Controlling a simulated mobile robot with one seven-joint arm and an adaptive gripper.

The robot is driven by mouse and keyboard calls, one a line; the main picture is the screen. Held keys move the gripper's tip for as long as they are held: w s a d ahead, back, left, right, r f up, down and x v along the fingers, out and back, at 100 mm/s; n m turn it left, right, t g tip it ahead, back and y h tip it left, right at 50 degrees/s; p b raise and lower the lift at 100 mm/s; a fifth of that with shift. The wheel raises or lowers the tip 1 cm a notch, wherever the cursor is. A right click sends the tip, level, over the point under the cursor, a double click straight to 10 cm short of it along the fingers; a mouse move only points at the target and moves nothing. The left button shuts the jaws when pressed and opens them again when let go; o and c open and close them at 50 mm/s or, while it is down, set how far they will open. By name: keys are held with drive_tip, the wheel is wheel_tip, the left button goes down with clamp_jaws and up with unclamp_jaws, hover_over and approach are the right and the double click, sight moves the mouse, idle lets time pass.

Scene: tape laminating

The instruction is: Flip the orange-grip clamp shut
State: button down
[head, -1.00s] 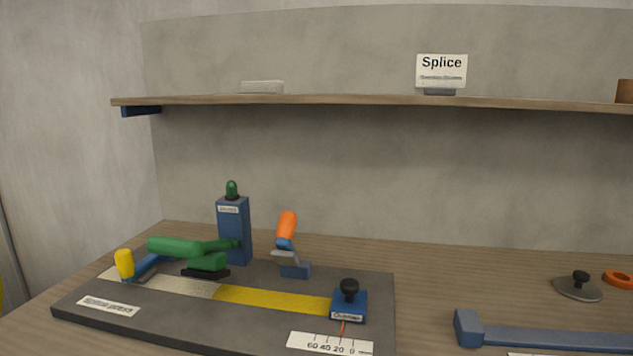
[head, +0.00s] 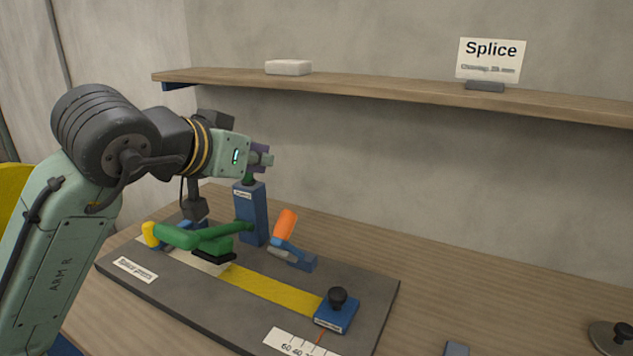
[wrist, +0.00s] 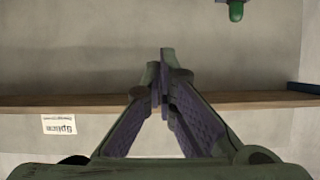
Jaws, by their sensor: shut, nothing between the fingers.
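The orange-grip clamp (head: 286,224) stands on the dark press board (head: 145,278), behind the yellow strip. Its orange grip points up and leans slightly to the right. Its blue base (head: 301,261) sits at the board's back edge. My gripper (head: 268,158) is above and behind the clamp, near the top of the blue post (head: 251,215). Its fingers are shut and empty, with the tips together in the wrist view (wrist: 164,60). The clamp does not show in the wrist view.
A green-handled lever (head: 180,237) and a yellow-grip clamp (head: 150,234) are left of the orange-grip clamp. The shelf (head: 400,88) runs along the wall behind my gripper. A blue block with a black knob (head: 338,298) is at the strip's right end. The table to the right is mostly clear.

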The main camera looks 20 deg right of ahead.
drive_tip(key=shift+s+d+f+g+y, duration=0.3)
drive_tip(key=shift+d+f+g, duration=0.2)
drive_tip(key=shift+d+f, duration=0.25)
drive_tip(key=shift+w, duration=0.1)
drive_tip(key=p, duration=0.3)
hover_over(290, 212)
drive_tip(key=w+d, duration=0.2)
drive_tip(key=w, duration=0.1)
wheel_tip(290, 212, down, 4)
drive_tip(key=f, duration=0.1)
drive_tip(key=shift+s+a+f+p, duration=0.5)
drive_tip(key=shift+s+a+f, duration=0.2)
drive_tip(key=shift+f, duration=0.2)
drive_tip(key=shift+s+a+f, duration=0.2)
drive_tip(key=shift+s+f, duration=0.15)
drive_tip(key=shift+f, duration=0.15)
drive_tip(key=shift+f, duration=0.1)
